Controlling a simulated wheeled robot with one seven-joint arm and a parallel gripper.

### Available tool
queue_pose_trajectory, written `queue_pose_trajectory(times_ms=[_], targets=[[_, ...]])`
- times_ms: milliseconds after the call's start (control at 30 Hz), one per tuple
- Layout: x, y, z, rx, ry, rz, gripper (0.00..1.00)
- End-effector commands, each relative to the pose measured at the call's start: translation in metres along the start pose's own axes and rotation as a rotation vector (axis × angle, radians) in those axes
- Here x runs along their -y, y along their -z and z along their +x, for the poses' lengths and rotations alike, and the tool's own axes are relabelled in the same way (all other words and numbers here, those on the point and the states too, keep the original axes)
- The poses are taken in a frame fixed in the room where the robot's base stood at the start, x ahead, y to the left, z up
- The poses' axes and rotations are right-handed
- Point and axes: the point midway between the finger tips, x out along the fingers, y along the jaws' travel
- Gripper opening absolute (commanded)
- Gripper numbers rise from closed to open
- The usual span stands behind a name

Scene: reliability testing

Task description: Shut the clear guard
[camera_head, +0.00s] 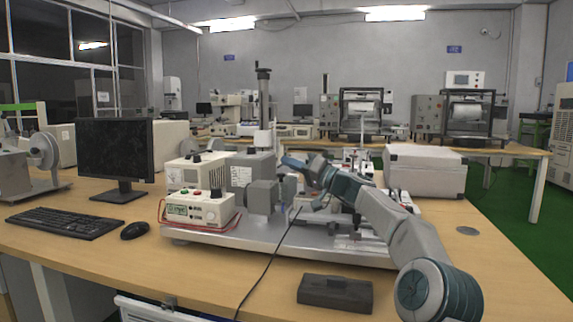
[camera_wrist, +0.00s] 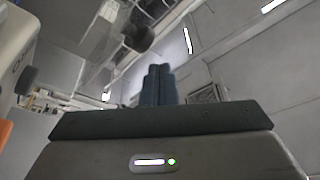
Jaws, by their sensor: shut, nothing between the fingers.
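My gripper (camera_head: 288,161) is over the middle of the bench test machine (camera_head: 262,190), beside its upright column. Its blue-grey fingers are together and empty, as the wrist view also shows (camera_wrist: 158,72). The wrist camera looks upward past the fingers to the ceiling. I cannot clearly make out the clear guard in the head view; my arm hides part of the machine behind it. A pale, see-through-looking panel (camera_wrist: 98,38) shows at the upper left of the wrist view, but I cannot tell whether it is the guard or how far it stands open. No contact with it is visible.
A white control box (camera_head: 198,208) with red leads stands at the machine's left front. A monitor (camera_head: 115,155), keyboard (camera_head: 66,221) and mouse (camera_head: 134,230) are further left. A dark block (camera_head: 335,293) lies in front, with a black cable beside it. A pale box (camera_head: 425,170) stands right.

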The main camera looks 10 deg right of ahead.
Motion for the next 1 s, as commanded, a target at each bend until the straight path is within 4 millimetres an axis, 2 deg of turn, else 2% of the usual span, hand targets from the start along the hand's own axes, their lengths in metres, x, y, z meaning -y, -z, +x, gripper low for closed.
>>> queue_pose_trajectory(times_ms=[533,667,800,1000], targets=[[0.001,0.003,0.000,-0.001,-0.001,-0.001,0.00],[0.011,0.013,0.004,-0.001,0.000,-0.002,0.00],[0.029,0.033,0.011,-0.002,0.000,-0.002,0.00],[0.047,0.062,-0.025,-0.004,-0.004,-0.003,0.00]])
